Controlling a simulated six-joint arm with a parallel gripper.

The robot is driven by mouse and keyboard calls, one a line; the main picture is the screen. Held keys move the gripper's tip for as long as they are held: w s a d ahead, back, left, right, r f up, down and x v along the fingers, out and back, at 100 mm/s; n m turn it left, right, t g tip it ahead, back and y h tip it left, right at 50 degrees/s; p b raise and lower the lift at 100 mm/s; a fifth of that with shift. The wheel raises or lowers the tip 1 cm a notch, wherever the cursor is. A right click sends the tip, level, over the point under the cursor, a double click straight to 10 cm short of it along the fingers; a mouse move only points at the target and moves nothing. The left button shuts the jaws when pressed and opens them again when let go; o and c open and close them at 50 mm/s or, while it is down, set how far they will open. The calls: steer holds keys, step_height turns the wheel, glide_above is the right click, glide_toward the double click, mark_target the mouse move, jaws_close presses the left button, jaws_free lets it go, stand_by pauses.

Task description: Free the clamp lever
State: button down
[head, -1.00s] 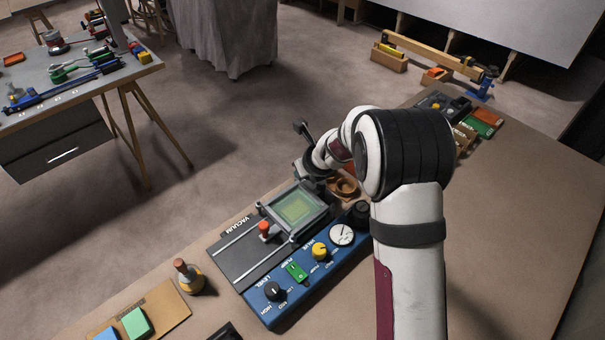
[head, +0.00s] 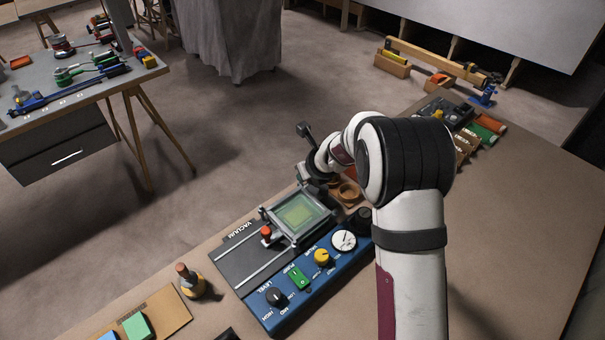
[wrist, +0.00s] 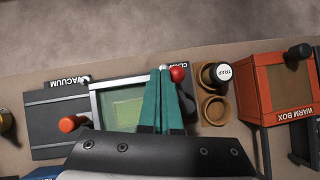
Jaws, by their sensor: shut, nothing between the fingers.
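A red ball knob (wrist: 178,73) shows in the wrist view beside a label that starts with "CL", the rest of it hidden. A dark lever arm (wrist: 186,101) runs down from near the knob; I take this to be the clamp lever. My gripper (wrist: 162,70) has its teal fingers together and empty. Their tips appear just left of the red knob; I cannot tell whether they touch it. The fingers cover part of the framed greenish window (wrist: 122,107). In the head view my arm hides the lever.
A blue control panel (head: 307,285) with knobs and a gauge (head: 344,241) lies in front. A red-topped handle (wrist: 70,123) stands on the vacuum plate (wrist: 45,112). Right of the knob are brown cups (wrist: 215,108), a trap bottle (wrist: 217,75) and an orange warm box (wrist: 278,88).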

steer(key=s+a+r, duration=0.2)
steer(key=s+r, duration=0.7)
steer(key=shift+r, duration=0.3)
steer(key=shift+s, duration=0.15)
